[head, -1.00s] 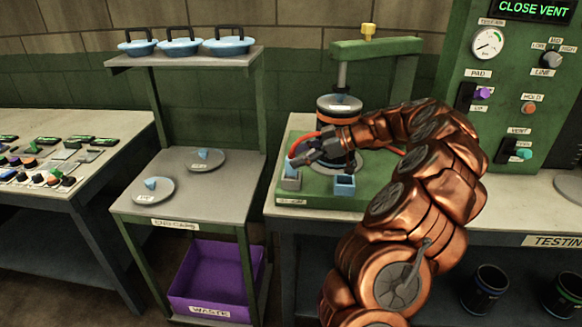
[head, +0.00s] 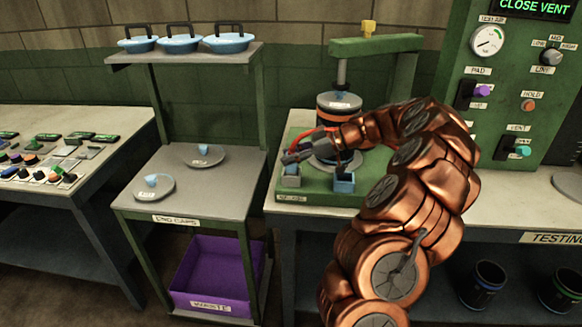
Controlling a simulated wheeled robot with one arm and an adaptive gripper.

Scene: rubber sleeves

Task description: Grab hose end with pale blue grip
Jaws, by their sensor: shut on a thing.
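The hose end with the pale blue grip (head: 293,169) stands at the small grey block on the front left of the green test base. My gripper (head: 288,158) is shut on it from the right. The fingers cover most of the grip, and only a little pale blue shows below them. A red hose (head: 302,138) arcs up behind my gripper, and part of it is hidden by my arm.
A blue square holder (head: 344,182) stands right of the grey block. A black cylinder with an orange band (head: 338,112) stands behind on the green base (head: 318,192). A grey end-caps table (head: 215,190) with two discs is at left, above a purple waste bin (head: 212,282).

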